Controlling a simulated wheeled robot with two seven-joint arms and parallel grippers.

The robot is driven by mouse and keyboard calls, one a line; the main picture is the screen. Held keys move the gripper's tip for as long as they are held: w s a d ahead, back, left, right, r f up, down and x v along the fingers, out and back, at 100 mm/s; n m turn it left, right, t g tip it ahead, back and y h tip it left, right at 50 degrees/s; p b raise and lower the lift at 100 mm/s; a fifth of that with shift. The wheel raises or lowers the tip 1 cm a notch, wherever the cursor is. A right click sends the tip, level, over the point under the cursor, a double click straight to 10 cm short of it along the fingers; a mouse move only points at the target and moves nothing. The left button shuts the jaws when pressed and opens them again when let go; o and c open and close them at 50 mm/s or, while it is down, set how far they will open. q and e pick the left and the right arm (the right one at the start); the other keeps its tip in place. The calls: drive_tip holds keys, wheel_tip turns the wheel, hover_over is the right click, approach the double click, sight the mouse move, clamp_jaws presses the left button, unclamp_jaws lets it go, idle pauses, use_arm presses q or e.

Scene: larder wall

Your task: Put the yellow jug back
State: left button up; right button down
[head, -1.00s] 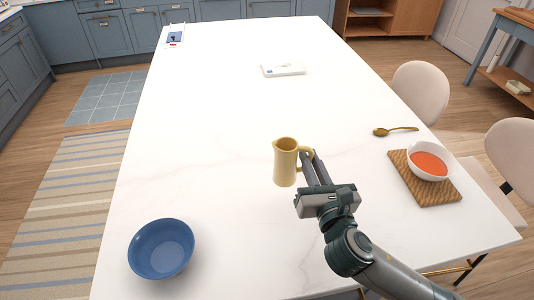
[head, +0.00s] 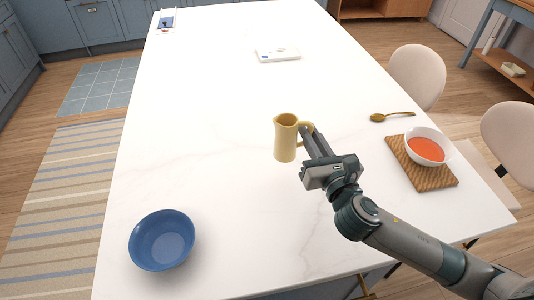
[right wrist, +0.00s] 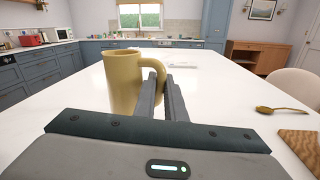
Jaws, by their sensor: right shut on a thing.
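The yellow jug (head: 286,138) is upright in the middle of the head view, over the white table. Its handle points right, towards my right gripper (head: 306,143). My right gripper is shut on the jug's handle. In the right wrist view the jug (right wrist: 123,82) stands left of the fingers (right wrist: 163,88), with the handle at the fingertips. I cannot tell whether the jug's base touches the table. My left gripper is not in view.
A blue bowl (head: 162,240) stands at the table's near left. A white bowl of red soup (head: 426,147) sits on a wooden board (head: 410,165) at the right, with a golden spoon (head: 392,116) behind it. A white flat item (head: 278,55) lies further back. The table (head: 210,120) around the jug is clear.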

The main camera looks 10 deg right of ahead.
drive_tip(key=w+d+r+n+y+p, duration=0.2)
drive_tip(key=w+d, duration=0.3)
drive_tip(key=d, duration=0.3)
drive_tip(key=shift+r+g+y, duration=0.15)
drive_tip(key=shift+g+y, duration=0.15)
drive_tip(key=shift+y, duration=0.6)
drive_tip(key=shift+w+a, duration=0.1)
drive_tip(key=shift+a, duration=0.05)
drive_tip(key=w+a+f+p, duration=0.1)
drive_tip(key=w+a+f, duration=0.1)
drive_tip(key=a, duration=0.3)
drive_tip(key=w+a+f+p, duration=0.2)
drive_tip(key=a+f, duration=0.3)
drive_tip(key=shift+w+a, duration=0.25)
drive_tip(key=shift+w, duration=0.1)
drive_tip(key=shift+f, duration=2.05)
